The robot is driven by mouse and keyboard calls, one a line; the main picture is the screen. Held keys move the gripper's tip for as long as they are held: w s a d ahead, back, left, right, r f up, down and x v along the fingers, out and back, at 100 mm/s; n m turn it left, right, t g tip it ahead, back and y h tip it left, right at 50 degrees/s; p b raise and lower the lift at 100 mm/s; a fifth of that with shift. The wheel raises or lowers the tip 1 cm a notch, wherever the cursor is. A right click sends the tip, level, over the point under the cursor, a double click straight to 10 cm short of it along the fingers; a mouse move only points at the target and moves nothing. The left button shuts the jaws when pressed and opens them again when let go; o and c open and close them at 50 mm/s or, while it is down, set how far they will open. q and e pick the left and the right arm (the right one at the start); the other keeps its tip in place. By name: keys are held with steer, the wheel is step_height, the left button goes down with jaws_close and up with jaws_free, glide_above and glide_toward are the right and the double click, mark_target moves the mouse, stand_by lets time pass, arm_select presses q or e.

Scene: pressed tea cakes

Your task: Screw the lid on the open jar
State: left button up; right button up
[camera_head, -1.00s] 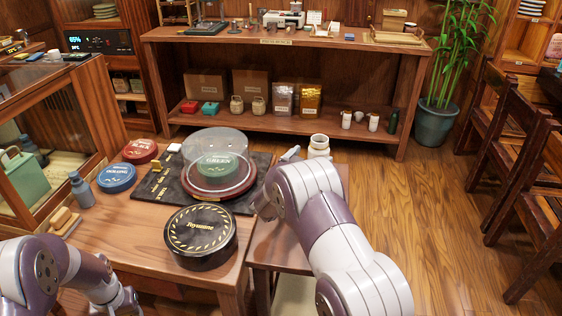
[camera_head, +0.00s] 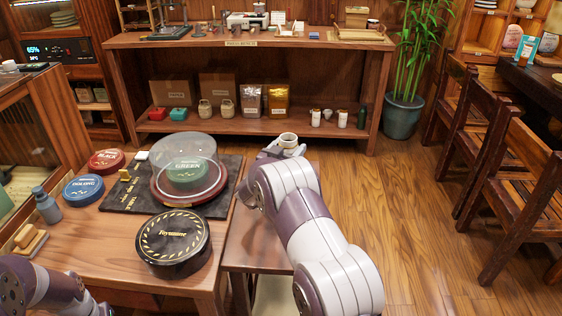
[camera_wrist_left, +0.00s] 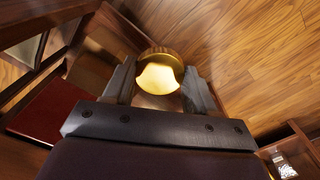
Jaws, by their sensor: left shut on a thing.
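The pale, round-mouthed open jar (camera_head: 288,138) stands out just beyond my right gripper (camera_head: 284,150) in the head view. The gripper's fingers are at the jar's lower part, partly hidden by my own wrist. I cannot tell whether they close on it. My left gripper (camera_wrist_left: 160,88) shows in the left wrist view. It is shut on a round lid (camera_wrist_left: 161,53) with a golden ribbed rim and a bright cream part between the fingers. The left gripper and lid are out of the head view; only part of my left arm shows at bottom left.
A black round tin (camera_head: 173,240) stands at the table's front right. Behind it is a dark board (camera_head: 128,196) with a clear dome (camera_head: 192,165) over a green tea cake. Blue (camera_head: 83,188) and red (camera_head: 106,161) tins lie left.

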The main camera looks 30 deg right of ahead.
mark_target(289, 134)
steer(key=shift+r, duration=0.15)
arm_select(q)
steer(key=shift+r+p, duration=0.5)
arm_select(e)
step_height(289, 134, up, 4)
steer(key=shift+s+r, duration=0.1)
steer(key=shift+r, duration=0.1)
arm_select(q)
steer(key=shift+r+p, duration=0.45)
arm_select(e)
steer(key=s+d+r, duration=0.3)
steer(key=s+r, duration=0.3)
steer(key=s, duration=0.5)
steer(key=shift+d+r, duration=0.15)
steer(key=shift+r, duration=0.05)
steer(key=o, duration=0.5)
steer(key=c, duration=0.6)
steer(key=shift+c, duration=0.2)
